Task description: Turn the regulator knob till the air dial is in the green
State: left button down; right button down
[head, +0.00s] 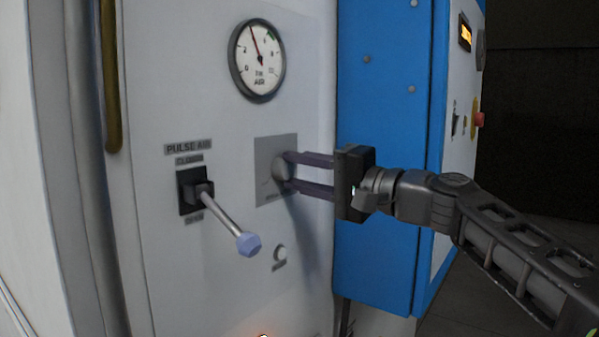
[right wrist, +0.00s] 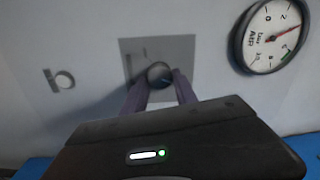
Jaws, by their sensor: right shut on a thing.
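The regulator knob (head: 279,170) is a round grey knob on a square grey plate (head: 267,192) on the white panel. My right gripper (head: 287,172) reaches in from the right and is shut on the knob, one finger above it and one below in the head view. The knob (right wrist: 159,73) also shows between the fingers in the right wrist view. The air dial (head: 258,60) is above the knob. Its red needle points up and slightly left, to the left of the short green band at the upper right of the scale. My left gripper is not in view.
A pulse air lever (head: 225,222) with a pale blue tip sticks out left of the knob. A small white button (head: 280,253) is below the knob. A blue cabinet (head: 385,70) with a red button (head: 478,119) stands to the right.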

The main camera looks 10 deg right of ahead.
jog(key=m+p, duration=0.1)
jog(key=m, duration=0.5)
jog(key=shift+f, duration=0.1)
dwell(0.3)
jog(key=c, duration=1)
grip_release()
jog(key=shift+o, duration=0.2)
jog(key=shift+t, duration=0.3)
jog(key=b+v, duration=0.1)
jog(key=v, duration=0.6)
jog(key=shift+s+d, duration=0.2)
jog(key=shift+s, duration=0.2)
